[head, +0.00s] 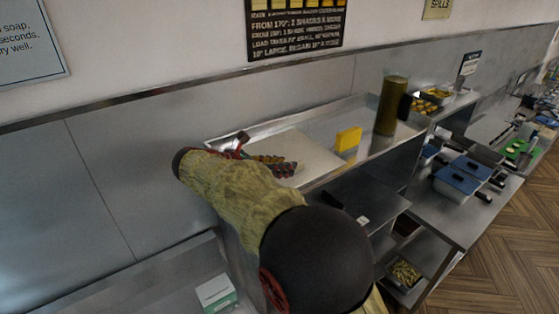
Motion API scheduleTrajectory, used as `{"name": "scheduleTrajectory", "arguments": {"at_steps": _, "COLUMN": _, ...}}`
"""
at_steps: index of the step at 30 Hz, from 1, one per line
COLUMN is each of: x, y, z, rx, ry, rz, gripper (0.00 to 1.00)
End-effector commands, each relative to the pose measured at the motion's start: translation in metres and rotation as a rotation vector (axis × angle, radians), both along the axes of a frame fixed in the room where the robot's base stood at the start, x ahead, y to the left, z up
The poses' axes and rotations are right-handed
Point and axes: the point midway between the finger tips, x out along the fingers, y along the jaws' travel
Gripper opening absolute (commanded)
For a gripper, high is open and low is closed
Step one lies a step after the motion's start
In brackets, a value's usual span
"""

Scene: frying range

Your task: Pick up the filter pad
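A flat pale sheet (312,152), which looks like the filter pad, lies on the steel counter (372,132) in the middle of the head view. Its near left part is hidden behind my arm. My gripper (268,158), with red and dark patterned parts, is at the left end of this sheet, over or at its edge. I cannot tell whether it touches the sheet. My forearm hides much of the gripper, and whether the fingers are open or shut does not show.
A yellow block (348,139) stands just right of the sheet. A tall olive-green container (391,104) stands farther right. The wall runs close behind the counter. A white and green box (216,293) sits low at left. Blue-lidded containers (457,179) stand on the right-hand counter.

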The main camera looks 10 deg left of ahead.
Motion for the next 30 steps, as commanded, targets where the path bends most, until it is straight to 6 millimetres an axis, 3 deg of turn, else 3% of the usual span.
{"name": "scheduleTrajectory", "arguments": {"at_steps": 6, "x": 0.022, "y": -0.02, "z": -0.012, "rx": -0.002, "ry": 0.001, "rz": -0.002, "gripper": 0.32}}
{"name": "scheduleTrajectory", "arguments": {"at_steps": 14, "x": 0.025, "y": -0.023, "z": -0.014, "rx": 0.001, "ry": 0.001, "rz": 0.0, "gripper": 0.32}}
{"name": "scheduleTrajectory", "arguments": {"at_steps": 30, "x": 0.025, "y": -0.022, "z": -0.014, "rx": 0.001, "ry": 0.0, "rz": -0.001, "gripper": 0.02}}
